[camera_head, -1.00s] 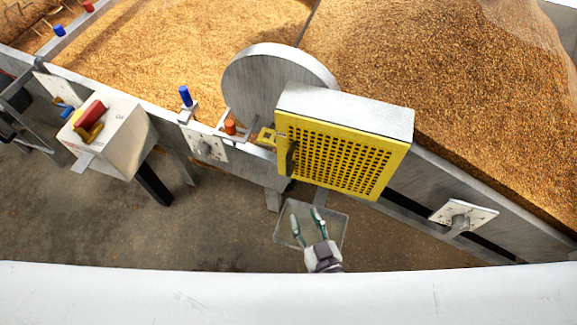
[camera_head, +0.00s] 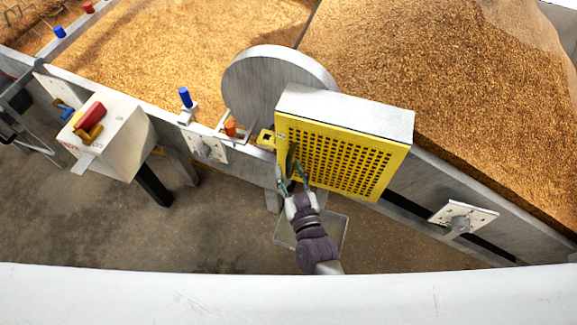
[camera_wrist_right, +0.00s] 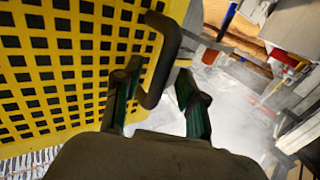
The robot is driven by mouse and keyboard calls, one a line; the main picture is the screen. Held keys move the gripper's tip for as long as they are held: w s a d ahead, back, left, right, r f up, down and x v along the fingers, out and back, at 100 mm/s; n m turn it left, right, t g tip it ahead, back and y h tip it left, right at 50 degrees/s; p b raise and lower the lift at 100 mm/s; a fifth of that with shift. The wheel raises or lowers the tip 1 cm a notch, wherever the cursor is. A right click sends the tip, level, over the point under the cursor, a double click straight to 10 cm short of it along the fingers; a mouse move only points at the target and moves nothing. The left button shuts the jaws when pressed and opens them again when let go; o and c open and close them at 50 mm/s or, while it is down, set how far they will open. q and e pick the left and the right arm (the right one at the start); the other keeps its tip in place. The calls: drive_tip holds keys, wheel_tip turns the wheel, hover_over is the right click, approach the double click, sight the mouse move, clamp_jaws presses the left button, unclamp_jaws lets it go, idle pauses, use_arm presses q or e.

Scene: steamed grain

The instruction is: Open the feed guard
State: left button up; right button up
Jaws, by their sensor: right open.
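The feed guard (camera_head: 345,165) is a yellow perforated panel on the front of a grey box, and it looks closed. A dark bar handle (camera_head: 291,158) stands at its left edge. My right gripper (camera_head: 292,180) is at the lower end of this handle, with its fingers pointing up. In the right wrist view the perforated panel (camera_wrist_right: 60,70) fills the left side. The handle (camera_wrist_right: 163,60) curves down between the two open green-padded fingers of the gripper (camera_wrist_right: 158,90). I cannot tell whether they touch it. My left gripper is not in view.
A grey disc (camera_head: 270,85) stands behind the guard, in front of heaped grain (camera_head: 450,90). Left are a yellow latch block (camera_head: 266,139), an orange knob (camera_head: 230,128), a blue knob (camera_head: 185,96) and a box with a red lever (camera_head: 90,115). A tray (camera_head: 335,230) sits below.

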drive_tip(key=shift+w+a, duration=0.2)
drive_tip(key=shift+w, duration=0.4)
clamp_jaws()
